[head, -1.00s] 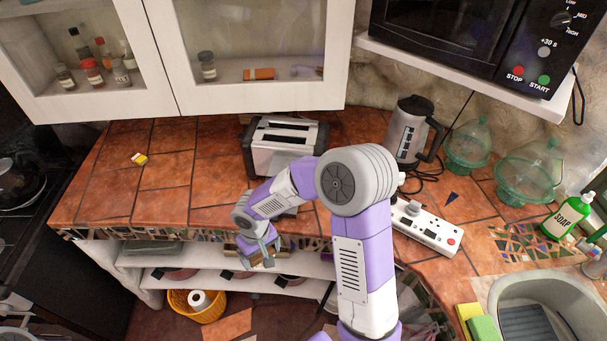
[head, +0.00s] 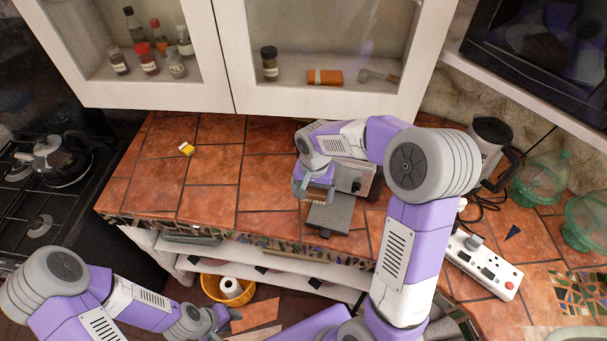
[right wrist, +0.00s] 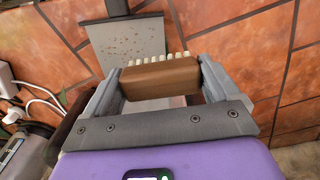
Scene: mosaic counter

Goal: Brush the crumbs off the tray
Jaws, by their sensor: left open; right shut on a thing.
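The grey tray (head: 332,217) lies on the tiled counter in front of the toaster. In the right wrist view the tray (right wrist: 125,35) has many small brown crumbs (right wrist: 122,47) scattered on it. My right gripper (head: 315,192) is shut on a brown brush (right wrist: 160,79) with pale bristles. The bristles point toward the tray and overlap its near edge in the right wrist view; I cannot tell whether they touch it. My left gripper (head: 212,320) is open and empty at the lower left, in front of the shelves, away from the tray.
The toaster (head: 352,178) stands behind the tray, partly hidden by my right arm. A kettle (head: 488,140) and power strip (head: 487,265) are to the right. A small yellow-and-white item (head: 187,148) lies left on otherwise clear counter. An orange basket (head: 212,288) is below.

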